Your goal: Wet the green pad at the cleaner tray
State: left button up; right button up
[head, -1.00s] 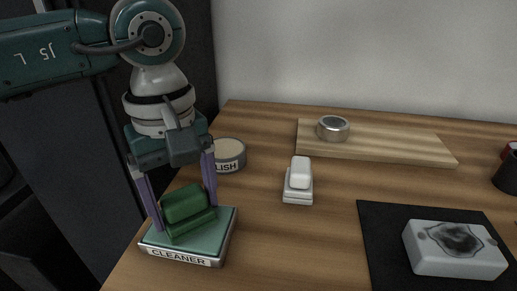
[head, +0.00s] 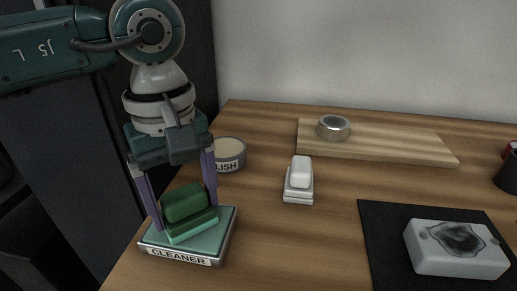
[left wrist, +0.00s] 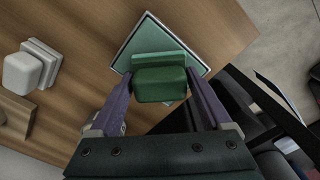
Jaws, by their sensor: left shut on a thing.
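The green pad (head: 186,206) has a dark green block on top and a lighter green lower layer. It is upright on the cleaner tray (head: 228,240), a shallow tray with a pale green surface and a CLEANER label. My left gripper (head: 187,217) points down with a finger on each side of the pad, shut on it. In the left wrist view the pad (left wrist: 160,84) sits between the purple fingers, over the tray (left wrist: 148,26). The pad's underside is hidden. My right gripper is not in view.
A round POLISH tin (head: 229,152) stands just behind the tray. A white pad (head: 299,182) is to the right. A grey block with a dark stain (head: 455,262) lies on a black mat (head: 380,225). A wooden board (head: 400,148) holds a metal ring-like tin (head: 333,128). The table's left edge is close.

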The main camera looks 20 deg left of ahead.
aim_at(182, 193)
pick_arm(q)
jog(key=shift+r+p, duration=2.65)
jog(key=shift+r, duration=0.9)
jog(key=shift+f, duration=0.1)
